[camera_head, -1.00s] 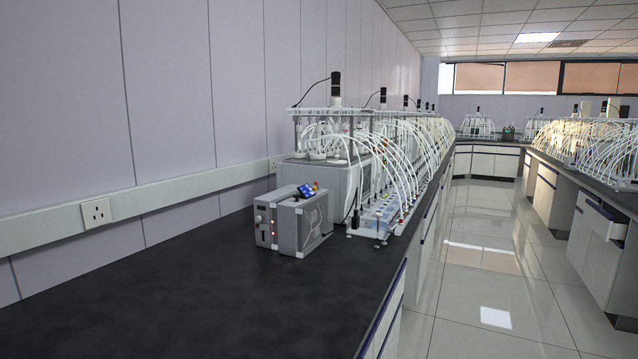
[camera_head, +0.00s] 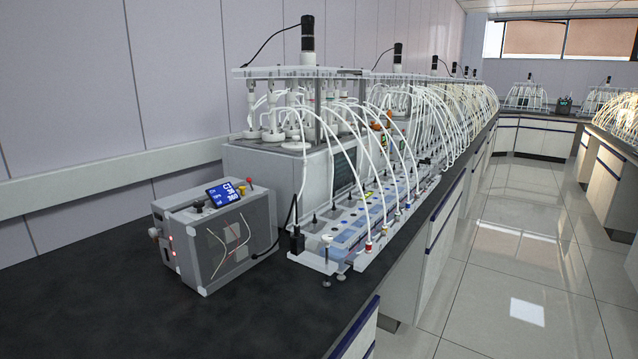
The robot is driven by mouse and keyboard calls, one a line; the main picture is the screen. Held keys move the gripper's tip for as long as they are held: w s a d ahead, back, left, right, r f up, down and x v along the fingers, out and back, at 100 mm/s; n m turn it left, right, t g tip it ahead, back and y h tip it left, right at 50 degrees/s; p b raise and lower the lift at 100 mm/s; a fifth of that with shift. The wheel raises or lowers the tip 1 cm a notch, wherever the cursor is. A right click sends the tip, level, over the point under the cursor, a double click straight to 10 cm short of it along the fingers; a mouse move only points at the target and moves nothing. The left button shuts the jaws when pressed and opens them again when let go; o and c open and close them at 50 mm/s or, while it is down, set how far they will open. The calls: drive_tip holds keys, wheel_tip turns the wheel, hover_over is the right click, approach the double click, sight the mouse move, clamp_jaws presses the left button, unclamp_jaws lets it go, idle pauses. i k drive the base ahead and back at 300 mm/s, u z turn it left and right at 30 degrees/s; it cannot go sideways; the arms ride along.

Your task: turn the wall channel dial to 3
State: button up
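No dial that I can clearly make out as the wall channel dial shows in the head view. A grey control box (camera_head: 225,240) stands on the dark bench at the left. It carries a small lit blue display (camera_head: 223,194), a red knob and a yellow knob on top, and small red lights on its left face. A small round knob (camera_head: 154,232) sticks out of that left face; its markings are too small to read. My gripper is not in view.
The black bench top (camera_head: 110,290) is clear in front of the box. Reactor racks (camera_head: 305,110) with many white tubes run along the bench behind it. A glossy tiled floor aisle (camera_head: 500,270) lies open at the right, with more benches beyond.

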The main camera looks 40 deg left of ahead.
sight(197, 205)
drive_tip(key=i, duration=1.3)
drive_tip(key=u, duration=3.15)
